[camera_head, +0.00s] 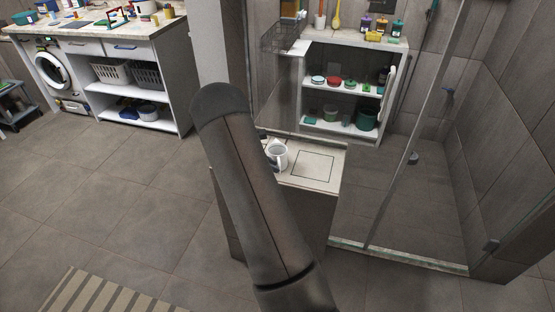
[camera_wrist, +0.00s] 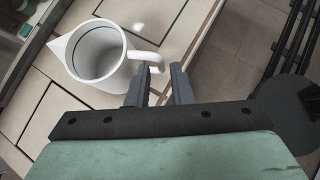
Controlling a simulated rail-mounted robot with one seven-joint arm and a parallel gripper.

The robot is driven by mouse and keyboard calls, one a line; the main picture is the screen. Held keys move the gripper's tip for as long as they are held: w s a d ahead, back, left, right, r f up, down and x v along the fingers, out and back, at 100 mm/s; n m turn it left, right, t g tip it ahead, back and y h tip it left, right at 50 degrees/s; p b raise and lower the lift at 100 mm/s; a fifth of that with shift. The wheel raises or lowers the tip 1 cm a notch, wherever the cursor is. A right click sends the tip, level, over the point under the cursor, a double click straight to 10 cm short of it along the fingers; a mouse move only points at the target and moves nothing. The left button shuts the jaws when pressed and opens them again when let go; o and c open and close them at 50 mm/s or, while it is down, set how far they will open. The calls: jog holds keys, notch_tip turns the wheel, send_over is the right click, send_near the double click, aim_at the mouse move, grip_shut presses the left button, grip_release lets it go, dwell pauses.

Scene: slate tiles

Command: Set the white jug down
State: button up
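The white jug (camera_wrist: 88,62) stands upright on a pale panelled top (camera_wrist: 128,98), with its spout to the upper left and its handle toward my gripper. It also shows in the head view (camera_head: 279,158), partly hidden by my arm. My gripper (camera_wrist: 162,70) is at the handle side of the jug. Its two fingers are apart, with the end of the handle at the gap between their tips. A little room shows between the handle and the right finger. My gripper is hidden behind my arm in the head view.
A dark square outline (camera_head: 314,165) marks the clear top right of the jug. A white shelf unit (camera_head: 346,101) with jars and tubs stands behind it. A glass shower panel (camera_head: 405,130) rises to the right. A laundry counter (camera_head: 115,36) is far left.

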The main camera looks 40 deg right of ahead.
aim_at(283, 177)
jog(key=x, duration=0.6)
jog(key=shift+p, duration=0.35)
grip_shut()
